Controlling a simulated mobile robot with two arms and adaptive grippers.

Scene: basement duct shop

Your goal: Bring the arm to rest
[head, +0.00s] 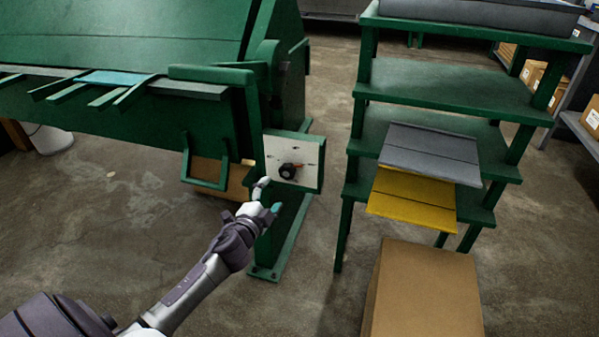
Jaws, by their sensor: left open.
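My left arm comes in from the lower left. My left gripper (268,196) is open and empty, with nothing between its fingers. It is held just in front of the green machine's leg, below and to the left of a pale control panel (294,161). The panel carries a dark rotary knob (288,171) with a small orange mark. From this view I cannot tell whether a fingertip touches the machine. My right gripper is not in view.
The large green machine (120,125) fills the upper left. A green shelf rack (440,88) stands at right, with grey (430,152) and yellow sheets (412,196) sticking out. A cardboard box (424,295) stands in front of it.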

